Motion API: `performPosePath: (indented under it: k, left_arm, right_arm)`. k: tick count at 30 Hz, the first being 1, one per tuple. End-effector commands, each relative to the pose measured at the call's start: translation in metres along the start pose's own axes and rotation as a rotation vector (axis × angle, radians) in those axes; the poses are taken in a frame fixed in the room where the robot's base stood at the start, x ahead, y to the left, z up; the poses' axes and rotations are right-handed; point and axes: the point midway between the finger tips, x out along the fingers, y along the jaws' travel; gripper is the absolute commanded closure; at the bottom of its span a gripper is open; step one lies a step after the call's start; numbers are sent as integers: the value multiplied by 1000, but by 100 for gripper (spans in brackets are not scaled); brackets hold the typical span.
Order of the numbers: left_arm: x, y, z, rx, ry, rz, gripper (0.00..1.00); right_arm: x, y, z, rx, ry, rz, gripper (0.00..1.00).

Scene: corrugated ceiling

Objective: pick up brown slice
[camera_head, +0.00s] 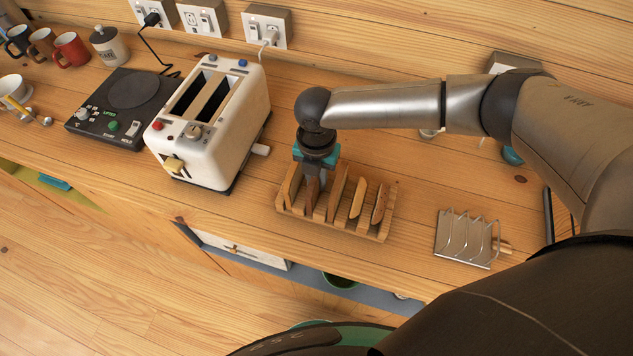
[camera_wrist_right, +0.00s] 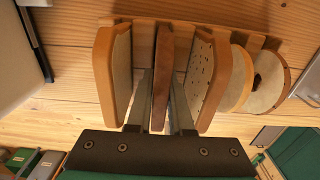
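The brown slice (camera_wrist_right: 163,62) stands upright in the wooden rack (camera_head: 377,234), between paler slices. My right gripper (camera_head: 313,182) points down into the left part of the rack. In the right wrist view its two fingers (camera_wrist_right: 160,100) lie on either side of the brown slice. They look parted, with narrow gaps beside it, though contact is hard to judge. The head view mostly hides this slice behind the gripper. A pale, crusted slice (camera_wrist_right: 112,75) stands to the left and a speckled one (camera_wrist_right: 207,80) to the right. My left gripper is out of view.
A white toaster (camera_head: 225,135) stands left of the rack, with a black hot plate (camera_head: 118,118) beyond it. A wire toast rack (camera_head: 466,238) stands to the right. Mugs (camera_head: 70,48) are at the far left. Counter in front of the toaster is clear.

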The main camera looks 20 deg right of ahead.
Motion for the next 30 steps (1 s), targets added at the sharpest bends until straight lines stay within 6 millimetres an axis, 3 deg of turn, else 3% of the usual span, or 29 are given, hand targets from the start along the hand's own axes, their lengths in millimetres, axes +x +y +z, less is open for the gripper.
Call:
performPosePath:
  k: [5, 19, 25, 30]
  left_arm:
    - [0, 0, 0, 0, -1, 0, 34]
    - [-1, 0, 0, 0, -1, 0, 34]
    - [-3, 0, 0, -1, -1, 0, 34]
    - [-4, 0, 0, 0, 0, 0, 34]
  right_arm:
    - [0, 0, 0, 0, 0, 0, 100]
    - [-6, 0, 0, 0, 0, 2, 100]
    - [-31, 0, 1, 1, -1, 3, 100]
    - [-69, 1, 1, 0, -3, 5, 100]
